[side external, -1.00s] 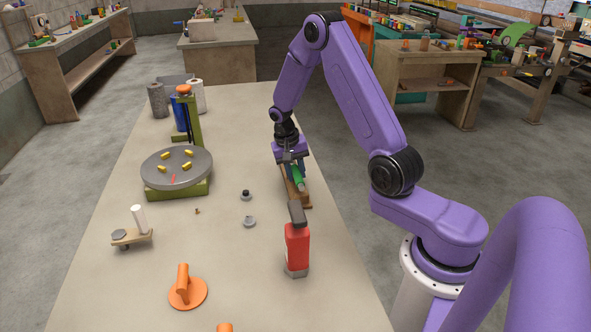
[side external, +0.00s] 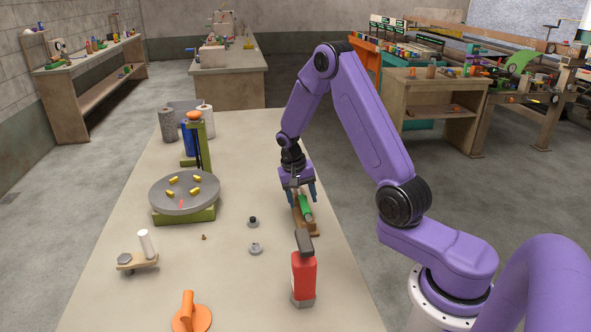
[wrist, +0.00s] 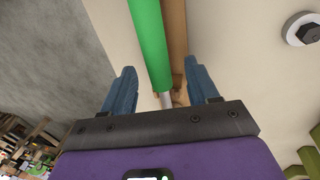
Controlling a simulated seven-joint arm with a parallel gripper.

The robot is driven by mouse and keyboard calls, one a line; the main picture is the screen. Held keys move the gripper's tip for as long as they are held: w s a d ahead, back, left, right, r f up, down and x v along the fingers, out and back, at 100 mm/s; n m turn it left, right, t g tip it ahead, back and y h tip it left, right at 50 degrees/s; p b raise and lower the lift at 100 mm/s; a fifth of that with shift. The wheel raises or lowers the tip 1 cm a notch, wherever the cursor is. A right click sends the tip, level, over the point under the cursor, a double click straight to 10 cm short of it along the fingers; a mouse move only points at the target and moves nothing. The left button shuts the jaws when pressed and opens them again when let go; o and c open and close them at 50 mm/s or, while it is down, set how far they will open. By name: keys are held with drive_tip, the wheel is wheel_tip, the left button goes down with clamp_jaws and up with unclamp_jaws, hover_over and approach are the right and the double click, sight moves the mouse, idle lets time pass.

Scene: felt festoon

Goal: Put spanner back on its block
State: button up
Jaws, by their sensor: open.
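The spanner shows as a green handle (side external: 305,207) with a pale metal shaft, which shows in the wrist view (wrist: 167,99). It lies lengthwise along a brown wooden block (side external: 313,232) on the bench. In the wrist view the green handle (wrist: 151,42) covers part of the block (wrist: 176,35), which shows along its right side. I cannot tell whether it is fully seated. My gripper (side external: 300,192) is open above the block's far end. In the wrist view its blue fingers (wrist: 161,84) stand apart on either side of the shaft, with gaps. The shaft's far end is hidden by my gripper.
A red bottle-like object (side external: 303,276) with a dark top stands just in front of the block. A grey turntable (side external: 184,193) with yellow pieces stands left. Small round parts (side external: 255,249) lie between them. An orange-based handle (side external: 188,306) is at the front left.

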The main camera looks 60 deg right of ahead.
drive_tip(key=v, duration=1.5)
drive_tip(key=shift+r, duration=0.35)
drive_tip(key=shift+a, duration=0.15)
drive_tip(key=s+a+r+n+t, duration=0.1)
drive_tip(key=s+a+n, duration=0.4)
drive_tip(key=a, duration=0.3)
drive_tip(key=s+a+n+t, duration=0.1)
drive_tip(key=s+a+n, duration=0.45)
drive_tip(key=a, duration=0.25)
drive_tip(key=s+a+f+n+y, duration=0.1)
drive_tip(key=s+a+n+y, duration=0.1)
drive_tip(key=s+n, duration=0.9)
drive_tip(key=s, duration=0.9)
drive_tip(key=shift+a, duration=0.35)
